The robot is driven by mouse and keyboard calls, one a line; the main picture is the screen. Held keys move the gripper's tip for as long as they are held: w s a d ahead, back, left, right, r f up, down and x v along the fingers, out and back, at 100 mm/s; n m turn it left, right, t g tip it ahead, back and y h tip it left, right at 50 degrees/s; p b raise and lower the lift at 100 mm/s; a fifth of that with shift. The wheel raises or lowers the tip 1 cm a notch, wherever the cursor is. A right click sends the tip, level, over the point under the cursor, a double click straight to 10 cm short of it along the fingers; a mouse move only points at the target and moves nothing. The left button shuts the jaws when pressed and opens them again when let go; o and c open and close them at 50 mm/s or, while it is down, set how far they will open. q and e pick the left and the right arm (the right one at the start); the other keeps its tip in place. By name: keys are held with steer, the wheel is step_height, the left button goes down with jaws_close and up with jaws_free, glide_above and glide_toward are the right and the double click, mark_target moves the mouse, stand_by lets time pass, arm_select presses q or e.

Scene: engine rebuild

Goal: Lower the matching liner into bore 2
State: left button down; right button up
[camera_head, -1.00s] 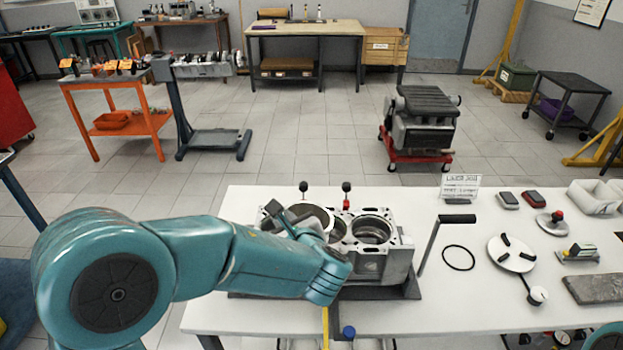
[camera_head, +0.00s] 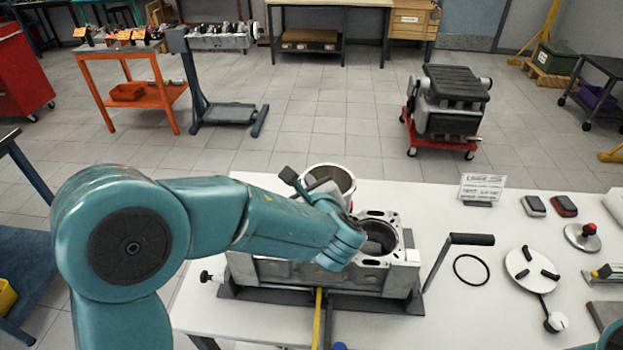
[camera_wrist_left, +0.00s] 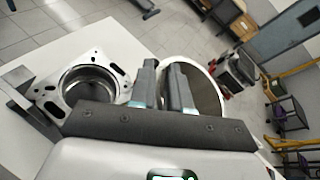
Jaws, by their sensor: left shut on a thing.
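My left gripper (camera_head: 312,188) is shut on the wall of a pale metal cylinder liner (camera_head: 332,175), which shows above the back left of the engine block (camera_head: 385,278). In the left wrist view the liner (camera_wrist_left: 207,88) is at the right, beside the two fingers (camera_wrist_left: 163,88). One open round bore (camera_head: 379,238) shows in the block's right part, and also in the left wrist view (camera_wrist_left: 88,84). My left arm hides the block's left top, so I cannot see a bore there. No bore number is readable. My right gripper is out of view.
The block stands on a white table (camera_head: 460,320). A yellow strip (camera_head: 317,318) lies in front of the block.

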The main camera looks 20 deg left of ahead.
arm_select(q)
steer(key=f+b, duration=0.1)
steer(key=f, duration=0.1)
steer(key=s+f+b, duration=0.1)
steer(key=f+b, duration=0.1)
steer(key=shift+s+a+f, duration=0.1)
steer(key=shift+a+f, duration=0.05)
stand_by(1.2)
